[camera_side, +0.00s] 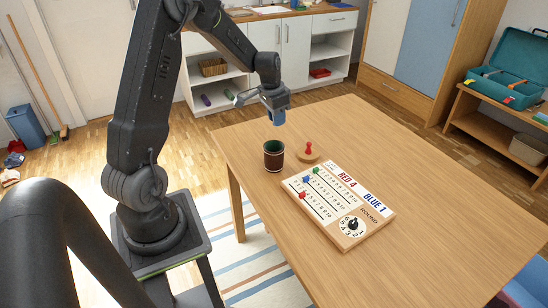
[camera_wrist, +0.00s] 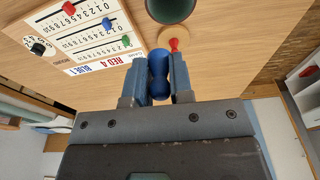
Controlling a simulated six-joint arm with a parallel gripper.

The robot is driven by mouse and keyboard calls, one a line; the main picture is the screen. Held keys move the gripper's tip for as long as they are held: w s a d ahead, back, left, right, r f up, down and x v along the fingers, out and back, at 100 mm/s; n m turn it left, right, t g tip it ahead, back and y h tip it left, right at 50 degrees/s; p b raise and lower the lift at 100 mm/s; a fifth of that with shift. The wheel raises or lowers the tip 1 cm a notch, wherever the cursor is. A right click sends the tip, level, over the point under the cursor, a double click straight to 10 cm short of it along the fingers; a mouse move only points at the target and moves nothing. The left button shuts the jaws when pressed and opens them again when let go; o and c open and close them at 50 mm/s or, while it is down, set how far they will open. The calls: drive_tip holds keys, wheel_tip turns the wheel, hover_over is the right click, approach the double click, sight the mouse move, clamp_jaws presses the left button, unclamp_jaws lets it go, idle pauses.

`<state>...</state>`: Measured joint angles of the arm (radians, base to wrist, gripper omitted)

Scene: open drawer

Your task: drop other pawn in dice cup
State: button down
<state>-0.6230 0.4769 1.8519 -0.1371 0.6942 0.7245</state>
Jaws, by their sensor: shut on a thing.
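My gripper (camera_wrist: 159,82) is shut on a blue pawn (camera_wrist: 159,62), which sits between the two fingers in the wrist view. The cup also shows at the top edge of the wrist view (camera_wrist: 171,10), partly cut off. A red pawn (camera_side: 309,148) stands on a round wooden disc (camera_side: 313,158) just right of the cup. The cup's bottom inside is hidden.
A scoreboard (camera_side: 340,205) with red, green and blue pegs, a black dial and the cards RED 4 and BLUE 1 lies in front of the cup and disc. The table (camera_side: 430,200) is clear to the right. A shelf with a teal toolbox (camera_side: 508,70) stands beyond.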

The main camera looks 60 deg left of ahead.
drive_tip(key=shift+f, duration=2.9)
drive_tip(key=c, duration=0.9)
unclamp_jaws()
drive_tip(key=shift+r, duration=0.1)
drive_tip(key=r, duration=0.4)
drive_tip(key=s+r, duration=0.1)
drive_tip(key=r, duration=0.4)
drive_tip(key=s+r, duration=0.1)
drive_tip(key=r, duration=0.3)
drive_tip(key=shift+r, duration=0.25)
